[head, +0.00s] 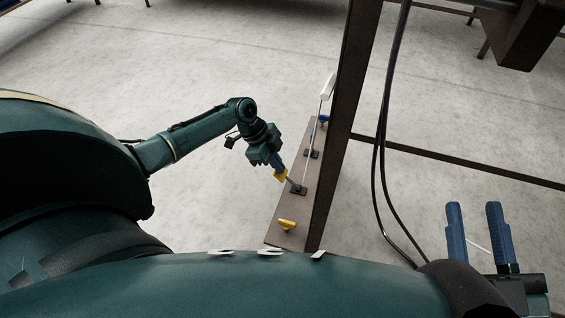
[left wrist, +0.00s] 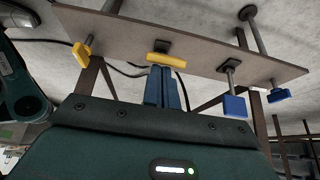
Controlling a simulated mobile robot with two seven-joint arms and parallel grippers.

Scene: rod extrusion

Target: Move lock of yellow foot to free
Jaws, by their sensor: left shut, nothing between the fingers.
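A yellow block (head: 280,175) sits at the tips of my left gripper (head: 277,167), beside a dark clamp on the brown plank (head: 278,240). In the left wrist view this yellow block (left wrist: 166,61) lies crosswise just beyond the shut blue fingers (left wrist: 165,76); they touch it or nearly do. A second yellow piece (head: 286,225) is nearer me on the plank, and it also shows at the left in the left wrist view (left wrist: 82,52). My right gripper (head: 480,238) is open at lower right, with nothing seen gripped. Which yellow piece is the lock is unclear.
Blue blocks (left wrist: 234,105) and (left wrist: 280,95) hang on rods at the plank's other end. A thin rod with a white end (head: 328,87) rises along the plank. A brown post (head: 345,110) and black cables (head: 381,150) stand to the right. The floor at left is clear.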

